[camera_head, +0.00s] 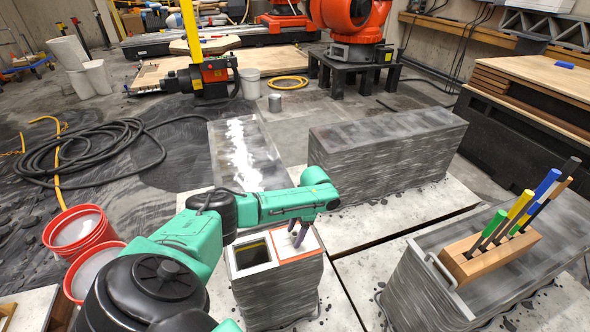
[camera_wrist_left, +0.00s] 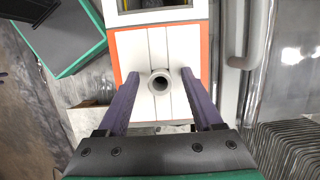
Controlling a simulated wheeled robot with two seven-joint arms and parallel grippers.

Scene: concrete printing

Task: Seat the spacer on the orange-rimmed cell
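A block with a white top and two cells (camera_head: 232,262) stands at the lower middle of the head view. The orange rim (camera_wrist_left: 118,66) surrounds one cell. A white piece with a short upright tube (camera_wrist_left: 160,82), seemingly the spacer, lies inside that rim; whether it sits fully flush I cannot tell. My left gripper (camera_head: 298,236) is over this cell. In the wrist view its purple fingers (camera_wrist_left: 160,76) stand open on either side of the tube, with a gap on both sides. My right gripper is not in view.
The neighbouring cell (camera_head: 254,254) is open and dark. A wooden holder (camera_head: 490,258) with coloured tools stands on the right-hand block. A long grey block (camera_head: 390,150) lies behind. Red buckets (camera_head: 80,230) stand at left, near a coiled black hose (camera_head: 85,150).

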